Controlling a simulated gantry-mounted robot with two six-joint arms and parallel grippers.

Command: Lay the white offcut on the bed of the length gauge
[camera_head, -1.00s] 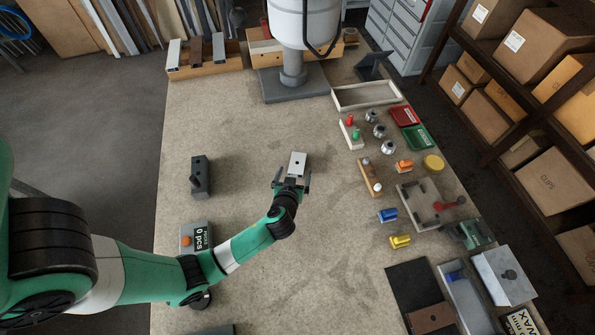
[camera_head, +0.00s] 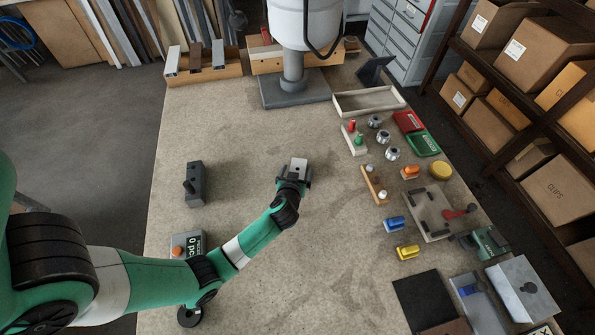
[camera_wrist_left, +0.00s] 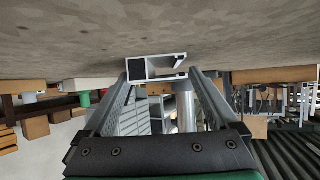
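The white offcut (camera_head: 298,164), a short hollow profile, lies on the bench near its middle. My left gripper (camera_head: 295,178) is at its near end, with its fingers apart. In the left wrist view the open end of the offcut (camera_wrist_left: 152,70) shows between the fingertips, closer to the left finger; I cannot tell if either finger touches it. A long grey bed with a blue part (camera_head: 478,305), at the lower right of the bench, looks like the length gauge. My right gripper is not in view.
A board with pegs and a red handle (camera_head: 432,215), blue (camera_head: 394,223) and yellow (camera_head: 408,252) pieces and a black mat (camera_head: 423,298) stand on the right. A dark block (camera_head: 195,184) and a counter box (camera_head: 187,245) stand on the left. The middle is mostly clear.

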